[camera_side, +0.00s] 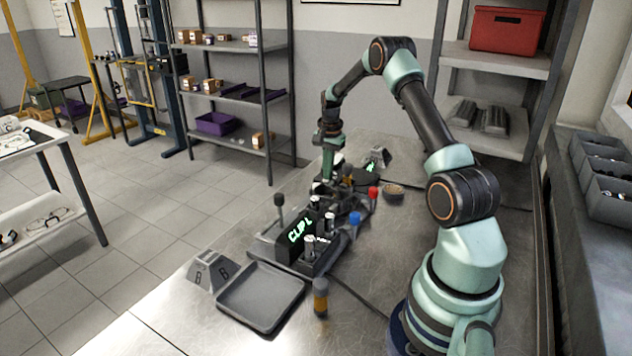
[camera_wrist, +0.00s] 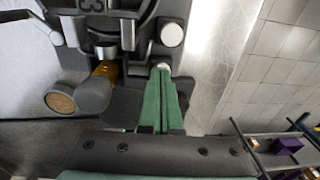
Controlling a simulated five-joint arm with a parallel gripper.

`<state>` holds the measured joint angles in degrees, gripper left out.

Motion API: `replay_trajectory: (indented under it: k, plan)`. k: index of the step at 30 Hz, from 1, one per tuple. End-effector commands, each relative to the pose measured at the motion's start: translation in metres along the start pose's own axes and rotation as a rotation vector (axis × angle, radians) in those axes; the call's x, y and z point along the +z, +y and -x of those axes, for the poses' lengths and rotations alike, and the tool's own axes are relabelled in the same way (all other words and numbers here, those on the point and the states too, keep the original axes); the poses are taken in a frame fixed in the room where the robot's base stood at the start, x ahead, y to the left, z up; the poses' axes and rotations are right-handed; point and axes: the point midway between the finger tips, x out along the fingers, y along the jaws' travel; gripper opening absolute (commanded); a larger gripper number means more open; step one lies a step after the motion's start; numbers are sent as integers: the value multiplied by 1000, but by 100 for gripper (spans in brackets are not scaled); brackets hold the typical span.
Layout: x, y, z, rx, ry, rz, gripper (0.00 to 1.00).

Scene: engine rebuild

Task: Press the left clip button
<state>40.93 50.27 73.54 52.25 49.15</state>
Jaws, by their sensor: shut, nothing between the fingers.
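The dark fixture (camera_side: 275,243) on the bench carries a display (camera_side: 300,229) with glowing green text that looks like "CLIP L". My gripper (camera_side: 327,178) points straight down over the far part of the fixture. In the wrist view, its two green fingers (camera_wrist: 162,70) are together and empty. A small pale spot shows right at the fingertips; I cannot tell whether they touch it. A round white cap (camera_wrist: 171,34) lies just beyond the tips. I cannot tell which part is the left clip button.
A grey tray (camera_side: 261,297) and a block marked B (camera_side: 211,270) sit at the near end. Blue (camera_side: 354,218) and red (camera_side: 373,192) capped parts and an orange-banded cylinder (camera_side: 320,298) stand along the right side. A small round bowl (camera_side: 393,191) stands farther back.

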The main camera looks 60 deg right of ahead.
Motion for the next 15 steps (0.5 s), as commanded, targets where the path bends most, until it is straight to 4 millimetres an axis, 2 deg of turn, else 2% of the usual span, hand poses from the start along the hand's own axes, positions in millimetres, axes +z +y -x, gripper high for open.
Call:
replay_trajectory:
  k: [4,15]
  plan:
    - [1,1,-15,2,-2,0,0]
    - [1,3,-12,5,-4,-2,0]
